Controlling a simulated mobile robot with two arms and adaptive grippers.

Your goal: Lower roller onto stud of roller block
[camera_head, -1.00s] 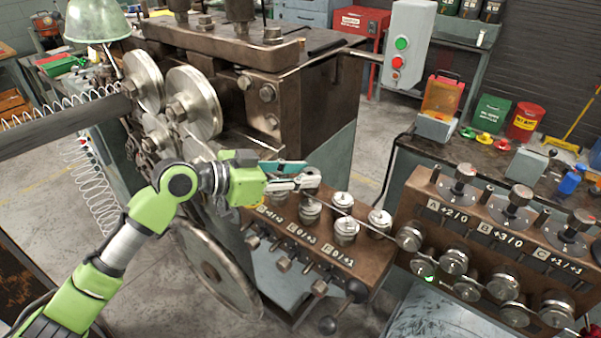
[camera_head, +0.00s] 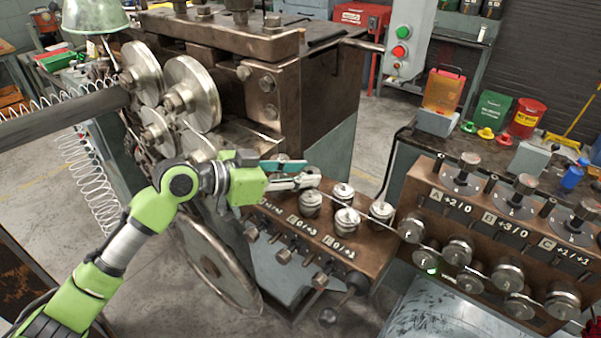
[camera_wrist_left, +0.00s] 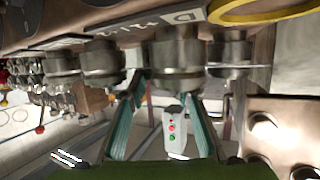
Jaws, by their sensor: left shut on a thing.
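The brown roller block (camera_head: 365,259) has labelled positions, with metal rollers (camera_head: 347,220) standing on its top. The label D plate (camera_wrist_left: 160,22) lies close by in that view. The stud under the held roller is hidden, so I cannot tell whether the roller touches it. My right gripper is not in view.
Neighbouring rollers (camera_head: 310,204) stand close to my left gripper. A second block (camera_head: 450,215) with dials and rollers is at the right, and a wire runs between the blocks. The large coiler machine (camera_head: 285,110) stands behind. A grey button box (camera_head: 408,40) hangs above.

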